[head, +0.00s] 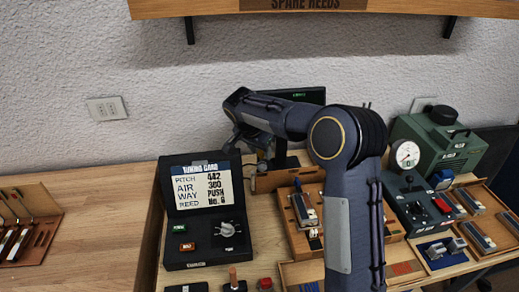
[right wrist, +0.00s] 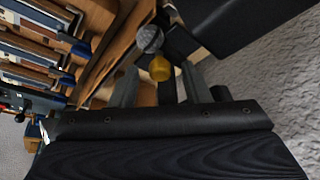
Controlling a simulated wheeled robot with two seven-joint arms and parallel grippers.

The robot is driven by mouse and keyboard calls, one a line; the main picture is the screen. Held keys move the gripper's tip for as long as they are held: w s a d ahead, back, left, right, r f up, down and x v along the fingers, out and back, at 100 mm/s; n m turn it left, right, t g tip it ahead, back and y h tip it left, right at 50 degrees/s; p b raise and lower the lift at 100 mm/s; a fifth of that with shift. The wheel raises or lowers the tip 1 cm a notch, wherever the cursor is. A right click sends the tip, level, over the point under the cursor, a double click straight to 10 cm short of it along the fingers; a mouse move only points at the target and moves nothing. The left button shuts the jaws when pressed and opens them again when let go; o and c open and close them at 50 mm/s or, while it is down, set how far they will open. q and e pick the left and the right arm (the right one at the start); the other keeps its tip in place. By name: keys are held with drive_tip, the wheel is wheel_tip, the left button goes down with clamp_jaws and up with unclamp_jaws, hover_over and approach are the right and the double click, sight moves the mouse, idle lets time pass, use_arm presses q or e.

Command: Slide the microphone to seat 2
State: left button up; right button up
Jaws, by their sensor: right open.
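The microphone (right wrist: 150,38) shows in the right wrist view as a small round grey mesh head, with a yellow piece (right wrist: 160,68) just below it. My right gripper (right wrist: 160,84) is open, its two fingers on either side of the yellow piece; I cannot tell whether they touch it. In the head view my right arm reaches in from the lower right and bends left, and the right gripper (head: 250,150) hangs beside the tuning card box, in front of the dark display (head: 300,96). The microphone is too small or hidden to make out there. I cannot identify seat 2. My left gripper is not in view.
The open black box with the tuning card (head: 203,187) stands left of my gripper. Wooden trays with reed parts (head: 305,210), a black control box (head: 418,203) and a green machine with a gauge (head: 440,140) stand right. The bench at left (head: 100,210) has clear room.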

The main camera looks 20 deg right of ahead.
drive_tip(key=shift+c, duration=0.4)
clamp_jaws()
drive_tip(key=shift+d, duration=0.1)
drive_tip(key=shift+s+d, duration=0.1)
drive_tip(key=shift+d, duration=0.25)
drive_tip(key=s+d+b, duration=0.1)
drive_tip(key=s+d, duration=0.1)
drive_tip(key=d, duration=0.7)
drive_tip(key=s+d+b, duration=0.1)
drive_tip(key=s+d, duration=0.2)
drive_tip(key=d, duration=0.7)
drive_tip(key=shift+d, duration=0.25)
drive_tip(key=shift+s, duration=0.1)
